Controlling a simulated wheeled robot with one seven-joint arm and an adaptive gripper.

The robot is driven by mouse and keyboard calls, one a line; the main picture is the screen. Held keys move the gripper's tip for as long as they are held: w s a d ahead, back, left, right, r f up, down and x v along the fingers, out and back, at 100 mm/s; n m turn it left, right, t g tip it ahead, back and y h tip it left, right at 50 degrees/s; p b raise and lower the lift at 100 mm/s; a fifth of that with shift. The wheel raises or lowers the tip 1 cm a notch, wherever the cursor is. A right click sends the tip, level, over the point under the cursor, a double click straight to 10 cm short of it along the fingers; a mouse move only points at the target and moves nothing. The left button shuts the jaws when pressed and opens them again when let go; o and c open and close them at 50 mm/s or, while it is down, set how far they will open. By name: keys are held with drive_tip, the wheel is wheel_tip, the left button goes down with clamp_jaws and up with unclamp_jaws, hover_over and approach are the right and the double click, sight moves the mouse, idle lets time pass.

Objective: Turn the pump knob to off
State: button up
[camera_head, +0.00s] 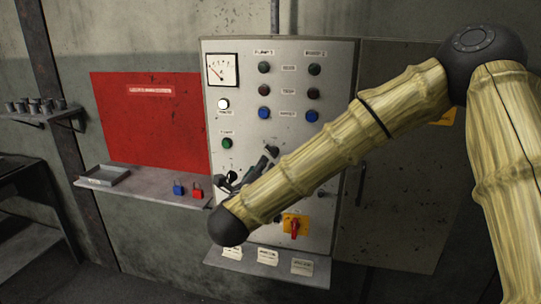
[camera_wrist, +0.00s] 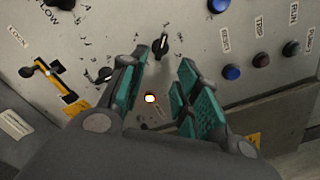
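The grey control panel (camera_head: 335,75) stands upright against the wall. In the wrist view a black knob (camera_wrist: 162,45) with a pale pointer mark shows on the panel beyond my fingertips, roughly in line with the gap. A second black knob (camera_wrist: 104,75) is left of my left finger. I cannot read which label belongs to the pump knob. My gripper (camera_wrist: 164,60) has teal finger pads spread apart, with nothing held. In the head view my gripper (camera_head: 262,165) is dark, close to the panel's middle, and my forearm hides part of the panel there.
A lit white lamp (camera_wrist: 151,98) shows between my fingers. A blue button (camera_wrist: 231,72) and red button (camera_wrist: 262,60) are to the right. A red rotary switch (camera_head: 294,228) is low on the panel. A shelf (camera_head: 140,186) with blue and red padlocks is at left.

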sight(271, 155)
drive_tip(key=p+x, duration=0.4)
drive_tip(key=x, duration=0.6)
drive_tip(key=shift+w+d, duration=0.15)
drive_tip(key=shift+w, duration=0.25)
clamp_jaws()
